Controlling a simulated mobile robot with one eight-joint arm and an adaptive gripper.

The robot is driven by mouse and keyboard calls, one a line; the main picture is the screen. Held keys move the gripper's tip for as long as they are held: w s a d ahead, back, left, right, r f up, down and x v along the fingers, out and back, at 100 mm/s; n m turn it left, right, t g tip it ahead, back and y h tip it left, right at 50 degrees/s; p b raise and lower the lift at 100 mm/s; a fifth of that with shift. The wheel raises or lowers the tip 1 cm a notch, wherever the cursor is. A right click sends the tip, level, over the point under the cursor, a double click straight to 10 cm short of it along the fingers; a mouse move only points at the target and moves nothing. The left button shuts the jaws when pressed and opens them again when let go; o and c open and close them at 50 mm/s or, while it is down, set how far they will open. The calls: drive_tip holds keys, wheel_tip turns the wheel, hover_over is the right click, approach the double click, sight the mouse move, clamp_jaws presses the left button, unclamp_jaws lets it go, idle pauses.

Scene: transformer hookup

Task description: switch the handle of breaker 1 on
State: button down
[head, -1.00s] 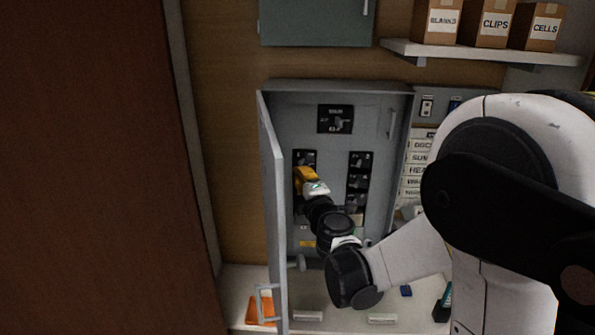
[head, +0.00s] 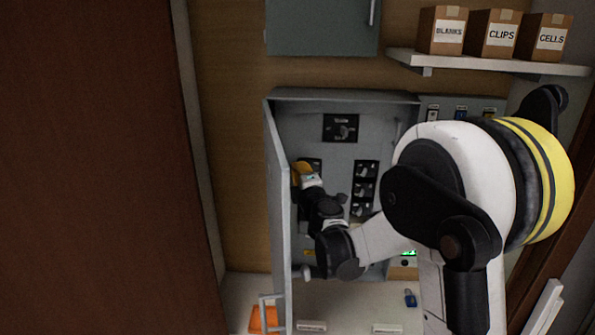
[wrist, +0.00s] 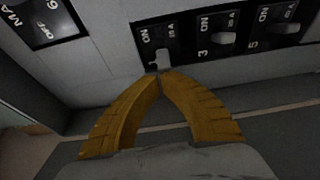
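Breaker 1 (wrist: 157,40) is a black block with a pale handle (wrist: 162,59) and ON and 15 A markings, at top centre of the wrist view. Its handle sits at the block's lower edge in that view, by the fingertips. In the head view, breaker 1 (head: 314,163) is at the top of the left column, partly hidden by my gripper. My gripper (wrist: 160,74) has yellow fingers with tips together and nothing visible between them. The tips are right at the handle; I cannot tell whether they touch it. My gripper also shows in the head view (head: 298,172).
The open panel door (head: 279,200) stands close left of my gripper. Breakers 3 (wrist: 218,32) and 5 (wrist: 280,24) sit alongside breaker 1. The main breaker (head: 341,128) is above, marked OFF in the wrist view. A shelf with boxes (head: 490,62) is at upper right.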

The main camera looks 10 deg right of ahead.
drive_tip(key=shift+s+d+n+y+b, duration=0.2)
drive_tip(key=shift+n+y+b, duration=0.25)
drive_tip(key=shift+y, duration=0.3)
drive_tip(key=shift+s+d+n+y+b, duration=0.15)
drive_tip(key=shift+s+n+y+b, duration=0.1)
drive_tip(key=shift+n+y, duration=0.4)
drive_tip(key=shift+s+d+n+g+y+b, duration=0.35)
drive_tip(key=shift+d+n+y+b, duration=0.15)
drive_tip(key=shift+y, duration=0.4)
drive_tip(key=shift+s+d+n+g+y+b, duration=0.25)
drive_tip(key=shift+d+n+g+y+b, duration=0.2)
drive_tip(key=shift+y, duration=0.45)
drive_tip(key=shift+s+a, duration=0.1)
